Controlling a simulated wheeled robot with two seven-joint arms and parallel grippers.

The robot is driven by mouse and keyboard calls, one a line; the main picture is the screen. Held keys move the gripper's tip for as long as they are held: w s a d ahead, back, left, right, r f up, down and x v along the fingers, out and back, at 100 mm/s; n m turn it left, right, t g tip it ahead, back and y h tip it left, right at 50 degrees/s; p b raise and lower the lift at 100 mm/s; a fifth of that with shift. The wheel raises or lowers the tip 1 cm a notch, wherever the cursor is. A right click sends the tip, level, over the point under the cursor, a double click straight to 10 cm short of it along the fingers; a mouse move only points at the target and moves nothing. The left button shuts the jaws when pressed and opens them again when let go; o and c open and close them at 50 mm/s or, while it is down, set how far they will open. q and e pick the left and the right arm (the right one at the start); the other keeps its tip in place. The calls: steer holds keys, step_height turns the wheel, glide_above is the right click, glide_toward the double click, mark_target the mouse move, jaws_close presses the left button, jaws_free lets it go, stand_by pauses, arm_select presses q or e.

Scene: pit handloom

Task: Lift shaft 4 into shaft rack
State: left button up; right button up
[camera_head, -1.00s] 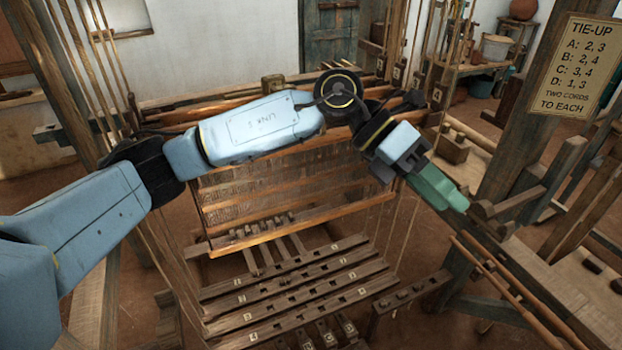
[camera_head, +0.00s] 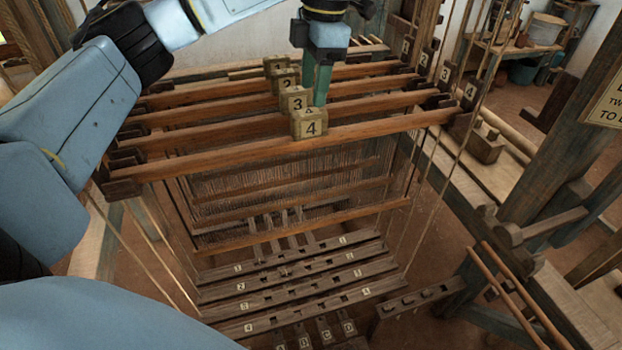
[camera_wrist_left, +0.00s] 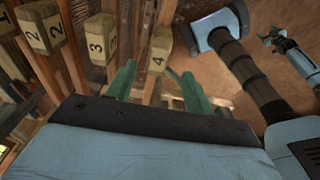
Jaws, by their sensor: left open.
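Shaft 4 (camera_head: 385,130) is the nearest of the parallel wooden shaft bars, with a pale block numbered 4 (camera_head: 310,123) at its middle. In the head view my left gripper (camera_head: 316,92) points down with green fingers just behind that block, partly hidden by it. The left wrist view shows the open fingers (camera_wrist_left: 155,85) to either side of the 4 block (camera_wrist_left: 160,48) in the picture; I cannot tell if they touch it. Numbered wooden pieces (camera_head: 470,92) stand by the right shaft ends; I cannot tell whether they are the shaft rack.
The block of shaft 3 (camera_head: 297,100) stands close behind, with blocks 2 and 1 beyond. Cords hang at both sides. Numbered slotted bars (camera_head: 300,285) lie below. A post with a sign (camera_head: 608,98) stands right. A blue arm part (camera_wrist_left: 285,45) shows in the wrist view.

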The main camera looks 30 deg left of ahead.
mark_target(307, 126)
arm_select(q)
steer(key=f, duration=0.3)
steer(key=shift+w+a+f, duration=0.15)
steer(key=shift+w+a, duration=0.05)
steer(key=shift+s+f, duration=0.3)
steer(key=shift+f, duration=0.15)
steer(key=shift+s+f+p, duration=0.1)
steer(key=shift+f+p, duration=0.2)
steer(key=shift+p, duration=0.1)
steer(key=f, duration=0.2)
steer(key=f+p, duration=0.1)
steer(key=shift+s+a+f, duration=0.1)
steer(key=shift+a+f, duration=0.2)
steer(key=shift+f, duration=0.05)
steer(key=shift+s+f, duration=0.1)
steer(key=shift+f, duration=0.3)
jaws_close()
